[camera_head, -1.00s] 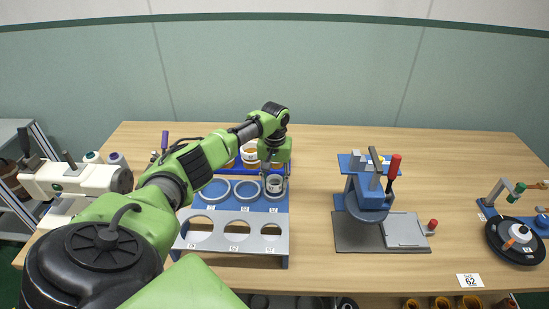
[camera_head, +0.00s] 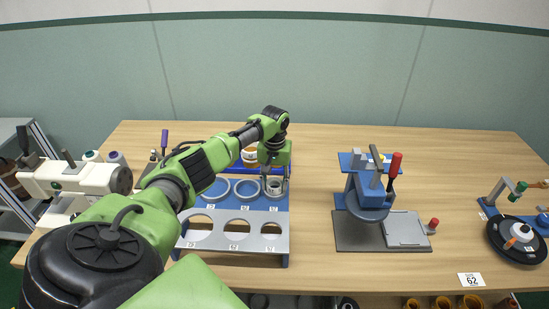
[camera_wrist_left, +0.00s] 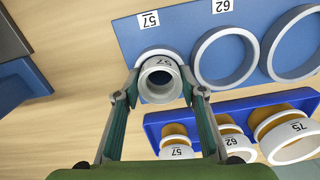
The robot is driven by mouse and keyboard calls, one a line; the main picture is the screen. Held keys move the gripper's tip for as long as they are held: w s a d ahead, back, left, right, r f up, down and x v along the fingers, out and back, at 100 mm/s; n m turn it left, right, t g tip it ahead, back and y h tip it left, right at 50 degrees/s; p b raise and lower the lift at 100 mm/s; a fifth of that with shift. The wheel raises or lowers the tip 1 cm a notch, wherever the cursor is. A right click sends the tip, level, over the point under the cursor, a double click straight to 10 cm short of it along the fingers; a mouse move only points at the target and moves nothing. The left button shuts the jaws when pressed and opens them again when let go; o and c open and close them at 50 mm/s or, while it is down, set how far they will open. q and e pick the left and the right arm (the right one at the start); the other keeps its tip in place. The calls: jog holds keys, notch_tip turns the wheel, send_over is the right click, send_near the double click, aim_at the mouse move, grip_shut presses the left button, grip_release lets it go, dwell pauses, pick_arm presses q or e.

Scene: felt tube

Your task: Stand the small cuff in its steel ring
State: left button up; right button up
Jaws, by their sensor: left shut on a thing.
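The small cuff (camera_wrist_left: 160,82), a whitish tube marked 57, is between the fingers of my left gripper (camera_wrist_left: 158,95) in the left wrist view. The gripper is shut on it. In the head view the cuff (camera_head: 274,186) is at the right end of the ring row. Its steel ring (camera_wrist_left: 150,53), by the 57 label, shows only as an arc behind the cuff. The cuff looks upright over or in the ring; I cannot tell how deep it sits. My right gripper is not in view.
Two larger empty rings (camera_wrist_left: 225,58) and (camera_wrist_left: 293,44) stand beside it on the blue board (camera_wrist_left: 180,30). A blue rack (camera_wrist_left: 195,112) holds several cuffs marked 57, 62 and 75. A silver plate with holes (camera_head: 235,241) stands in front. A blue press (camera_head: 366,195) is to the right.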

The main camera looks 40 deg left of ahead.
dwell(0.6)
pick_arm(q)
jog(key=shift+r+p, duration=0.2)
jog(key=shift+p, duration=0.3)
jog(key=shift+p, duration=0.55)
dwell(0.5)
jog(key=o, duration=1.3)
